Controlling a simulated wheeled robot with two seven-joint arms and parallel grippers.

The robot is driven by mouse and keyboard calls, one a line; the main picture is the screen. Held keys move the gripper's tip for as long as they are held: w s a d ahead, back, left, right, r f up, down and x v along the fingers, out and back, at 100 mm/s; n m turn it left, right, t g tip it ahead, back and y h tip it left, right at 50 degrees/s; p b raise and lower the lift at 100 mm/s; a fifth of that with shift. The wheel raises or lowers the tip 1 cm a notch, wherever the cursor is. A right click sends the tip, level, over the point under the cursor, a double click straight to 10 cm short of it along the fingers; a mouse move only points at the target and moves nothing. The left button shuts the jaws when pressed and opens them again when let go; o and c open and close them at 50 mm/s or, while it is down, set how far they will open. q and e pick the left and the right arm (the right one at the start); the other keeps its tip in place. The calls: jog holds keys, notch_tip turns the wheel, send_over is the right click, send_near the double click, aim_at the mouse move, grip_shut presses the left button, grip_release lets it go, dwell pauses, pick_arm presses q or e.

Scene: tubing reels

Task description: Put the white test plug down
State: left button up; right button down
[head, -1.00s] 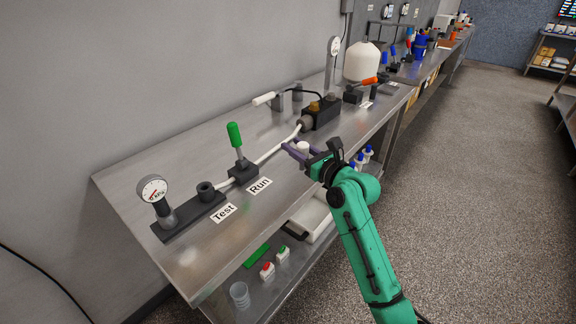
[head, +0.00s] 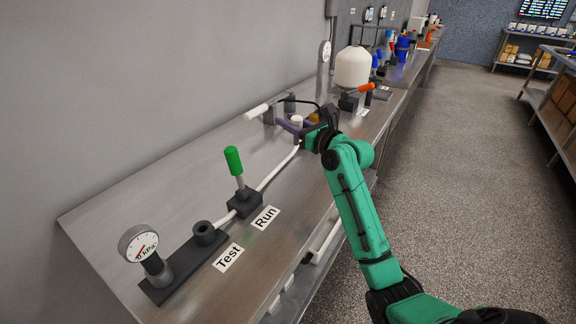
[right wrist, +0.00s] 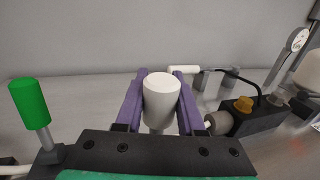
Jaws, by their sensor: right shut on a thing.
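The white test plug (right wrist: 161,102) is a short white cylinder, held upright between the purple fingers of my right gripper (right wrist: 160,82) in the right wrist view. A narrower part shows below it; its lower end is hidden by the gripper body. In the head view the plug (head: 297,120) and my right gripper (head: 288,124) are over the far part of the bench, by the dark block with the brass fitting (head: 313,118). I cannot tell whether the plug touches the bench. My left gripper is not in view.
On the steel bench (head: 150,205) stand a pressure gauge (head: 138,243), a dark socket (head: 204,232), a green-handled valve (head: 234,162) and Test (head: 228,257) and Run (head: 265,217) labels. White tubing runs to the block. A white-ended lever (head: 256,112) is behind. Bare bench lies towards the wall.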

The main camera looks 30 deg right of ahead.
jog(key=f, duration=0.4)
jog(key=f+b, duration=0.1)
jog(key=f, duration=0.8)
jog(key=shift+w+b, duration=0.25)
jog(key=shift+b, duration=0.1)
jog(key=shift+f, duration=0.3)
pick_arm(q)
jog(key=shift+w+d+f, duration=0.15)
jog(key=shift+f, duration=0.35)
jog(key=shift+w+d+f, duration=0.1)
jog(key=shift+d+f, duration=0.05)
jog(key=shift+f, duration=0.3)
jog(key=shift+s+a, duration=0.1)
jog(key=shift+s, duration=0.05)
pick_arm(e)
jog(key=c, duration=0.5)
grip_release()
jog(key=shift+a, duration=0.1)
jog(key=b+v, duration=0.1)
jog(key=v, duration=1)
jog(key=shift+s+f, duration=0.1)
jog(key=shift+s, duration=0.4)
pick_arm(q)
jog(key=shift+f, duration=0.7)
